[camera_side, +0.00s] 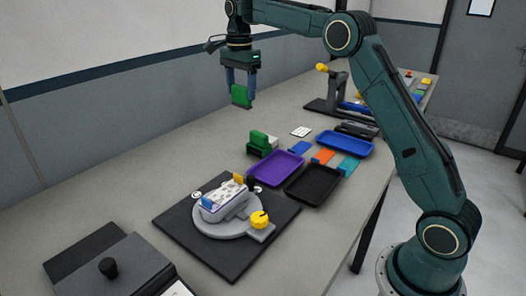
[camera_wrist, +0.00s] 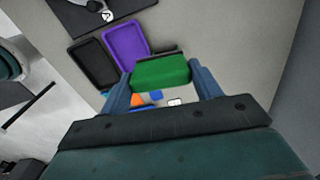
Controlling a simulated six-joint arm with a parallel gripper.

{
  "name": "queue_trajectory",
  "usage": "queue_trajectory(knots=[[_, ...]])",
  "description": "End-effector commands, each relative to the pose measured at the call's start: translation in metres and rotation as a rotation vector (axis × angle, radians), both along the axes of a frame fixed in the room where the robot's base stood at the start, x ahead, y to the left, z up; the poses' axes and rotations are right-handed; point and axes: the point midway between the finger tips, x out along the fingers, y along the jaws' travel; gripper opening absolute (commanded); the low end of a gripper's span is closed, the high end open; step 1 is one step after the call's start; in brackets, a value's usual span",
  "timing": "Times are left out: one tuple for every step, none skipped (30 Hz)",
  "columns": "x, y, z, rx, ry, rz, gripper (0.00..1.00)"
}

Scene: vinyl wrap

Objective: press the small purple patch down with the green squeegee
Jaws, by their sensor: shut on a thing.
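My gripper (camera_side: 239,86) is shut on the green squeegee (camera_side: 241,97) and holds it in the air, well above the table. In the wrist view the squeegee (camera_wrist: 161,74) spans the gap between my two fingers (camera_wrist: 160,88). A pale part (camera_side: 228,194) with dark markings sits on a round grey fixture (camera_side: 222,224), below my gripper and nearer the side camera. A blue piece (camera_side: 208,201) shows at its left end. I cannot make out the small purple patch for certain.
The fixture stands on a black mat (camera_side: 180,235). Beside it lie a purple tray (camera_side: 277,169), a black tray (camera_side: 312,184) and a blue tray (camera_side: 345,144). Another green block (camera_side: 259,139) stands behind the purple tray. A yellow knob (camera_side: 259,219) is on the fixture's right.

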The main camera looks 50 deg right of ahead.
Motion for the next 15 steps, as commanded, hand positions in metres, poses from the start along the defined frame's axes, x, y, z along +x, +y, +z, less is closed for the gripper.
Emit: queue_trajectory(knots=[[0.000, 0.001, 0.000, 0.000, 0.000, 0.000, 0.45], [0.000, 0.001, 0.000, 0.000, 0.000, 0.001, 0.45], [0.000, 0.002, 0.000, 0.000, -0.001, 0.002, 0.45], [-0.001, 0.003, 0.000, 0.000, -0.001, 0.002, 0.45], [-0.001, 0.005, 0.000, 0.000, -0.001, 0.003, 0.45], [-0.002, 0.007, -0.001, 0.000, -0.001, 0.005, 0.45], [-0.002, 0.010, -0.001, 0.000, 0.000, 0.007, 0.45], [-0.003, 0.013, -0.001, 0.000, 0.000, 0.009, 0.45], [-0.004, 0.017, -0.002, 0.000, 0.000, 0.011, 0.45], [-0.005, 0.020, -0.002, -0.001, 0.000, 0.012, 0.45], [-0.006, 0.024, -0.003, -0.001, 0.000, 0.014, 0.45], [-0.008, 0.031, -0.004, -0.001, 0.001, 0.018, 0.45], [-0.010, 0.036, -0.005, -0.001, 0.000, 0.021, 0.45], [-0.012, 0.041, -0.006, -0.001, 0.001, 0.023, 0.45], [-0.015, 0.048, -0.008, -0.001, 0.001, 0.026, 0.45]])
